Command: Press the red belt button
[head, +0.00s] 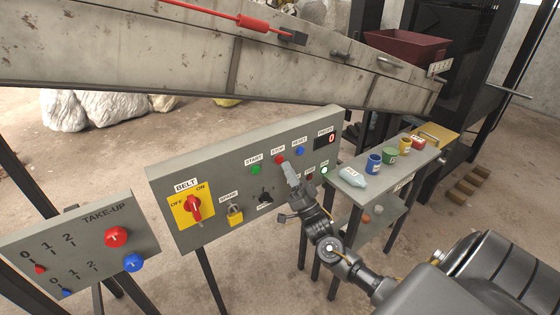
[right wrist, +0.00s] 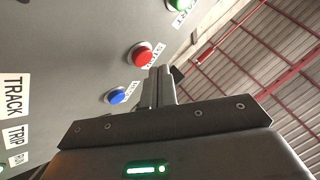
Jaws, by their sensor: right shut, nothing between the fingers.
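The red button (head: 279,160) sits on the upright grey control panel (head: 225,155), between a green button (head: 255,170) and a blue button (head: 299,151). A label above it seems to read STOP. In the right wrist view the red button (right wrist: 139,57) shows as a round cap beside the fingertips. My right gripper (head: 288,168) is shut and empty, with its tips just below and right of the red button. The gripper also shows in the right wrist view (right wrist: 162,76). I cannot tell whether the tips touch the button. My left gripper is out of view.
The panel also carries a red BELT switch (head: 194,207) on a yellow plate, a padlock (head: 235,215) and a black knob (head: 265,198). A TAKE-UP panel (head: 75,245) stands at left. A shelf (head: 345,188) with several small containers stands right of my gripper.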

